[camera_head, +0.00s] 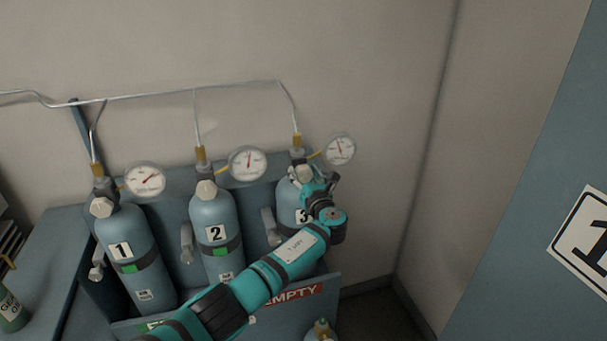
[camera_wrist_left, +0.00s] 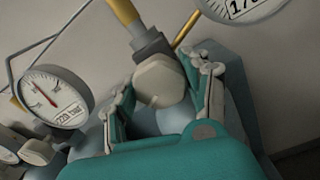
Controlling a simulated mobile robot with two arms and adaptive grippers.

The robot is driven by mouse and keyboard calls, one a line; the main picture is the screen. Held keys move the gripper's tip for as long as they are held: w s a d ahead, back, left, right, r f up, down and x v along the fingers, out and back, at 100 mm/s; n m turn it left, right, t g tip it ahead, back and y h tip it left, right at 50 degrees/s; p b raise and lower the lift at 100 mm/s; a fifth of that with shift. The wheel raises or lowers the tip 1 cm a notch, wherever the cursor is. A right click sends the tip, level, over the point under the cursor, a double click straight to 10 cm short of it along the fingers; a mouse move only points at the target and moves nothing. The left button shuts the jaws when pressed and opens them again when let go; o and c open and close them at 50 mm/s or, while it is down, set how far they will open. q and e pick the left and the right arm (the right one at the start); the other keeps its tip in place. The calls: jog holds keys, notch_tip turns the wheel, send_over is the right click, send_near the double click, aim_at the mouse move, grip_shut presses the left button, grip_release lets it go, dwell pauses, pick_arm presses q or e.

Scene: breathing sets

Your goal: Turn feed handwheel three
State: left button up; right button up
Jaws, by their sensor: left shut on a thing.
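Cylinder three (camera_head: 288,205) is the rightmost of the blue-grey gas cylinders, with its label partly hidden by my left arm. Its pale, faceted handwheel (camera_head: 299,173) sits at the top, below the brass fitting. My left gripper (camera_head: 311,180) is at this handwheel, coming from the front right. In the left wrist view the handwheel (camera_wrist_left: 160,82) lies between the two fingers (camera_wrist_left: 163,97), and the gripper is shut on it. The gauge of cylinder three (camera_head: 341,149) stands just to the right. My right gripper is not in view.
Cylinder one (camera_head: 128,252) and cylinder two (camera_head: 214,234) stand to the left, each with a handwheel and gauge. A thin pipe (camera_head: 180,93) runs above them. A red EMPTY label (camera_head: 297,294) is on the rack front. A blue panel (camera_head: 520,240) stands at right.

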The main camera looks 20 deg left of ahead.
pick_arm(q)
jog(key=m, duration=0.5)
jog(key=shift+f+m, duration=0.1)
jog(key=shift+m, duration=0.3)
jog(key=m, duration=0.5)
jog(key=shift+a, duration=0.1)
jog(key=m, duration=0.6)
jog(key=shift+r+m, duration=0.3)
jog(key=shift+m, duration=1.7)
jog(key=shift+f+m, duration=0.15)
jog(key=shift+m, duration=0.15)
jog(key=o, duration=1.2)
jog(key=shift+v, duration=6)
